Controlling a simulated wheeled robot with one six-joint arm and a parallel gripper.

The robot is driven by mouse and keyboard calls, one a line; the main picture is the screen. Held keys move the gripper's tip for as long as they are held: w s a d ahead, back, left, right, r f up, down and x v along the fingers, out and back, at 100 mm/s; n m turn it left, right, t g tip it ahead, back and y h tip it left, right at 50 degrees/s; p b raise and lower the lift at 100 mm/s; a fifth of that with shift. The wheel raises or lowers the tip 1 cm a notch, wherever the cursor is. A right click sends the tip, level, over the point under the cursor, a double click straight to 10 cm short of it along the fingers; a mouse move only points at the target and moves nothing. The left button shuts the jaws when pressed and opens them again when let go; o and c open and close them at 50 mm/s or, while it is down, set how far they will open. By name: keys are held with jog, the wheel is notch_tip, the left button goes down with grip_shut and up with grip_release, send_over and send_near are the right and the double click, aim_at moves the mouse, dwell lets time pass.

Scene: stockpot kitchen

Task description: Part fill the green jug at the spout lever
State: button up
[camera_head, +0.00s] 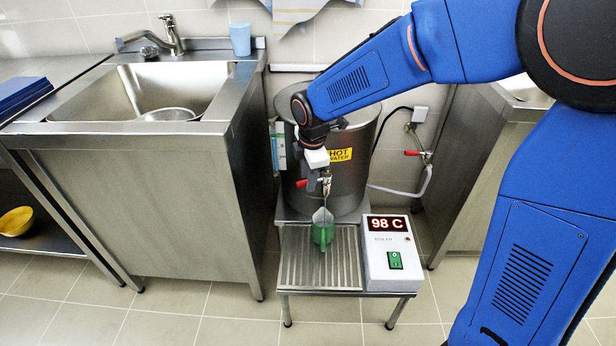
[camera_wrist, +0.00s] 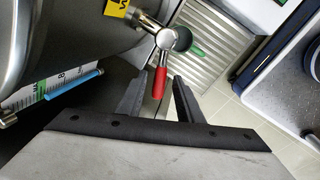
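The green jug (camera_head: 322,232) stands on the slatted drip tray under the boiler's spout. A little of its green shows beside the tap in the wrist view (camera_wrist: 198,50). The metal spout (camera_head: 325,181) has a red lever (camera_head: 302,183). In the wrist view the lever (camera_wrist: 159,83) points toward my gripper (camera_wrist: 157,80). My gripper's two dark fingers are apart, one on each side of the lever's end, with gaps showing. I cannot tell how deep the lever sits between them. The jug's water level is not visible.
The steel boiler (camera_head: 352,175) carries a yellow hot-water label. A control box (camera_head: 391,255) reads 98 C and has a green switch. A sink unit (camera_head: 150,190) stands at left with a blue cup (camera_head: 240,39). A yellow bowl (camera_head: 17,221) is on a low shelf.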

jog(key=s+d+r, duration=0.1)
jog(key=s+r, duration=0.2)
jog(key=r, duration=1.4)
jog(key=shift+d, duration=0.1)
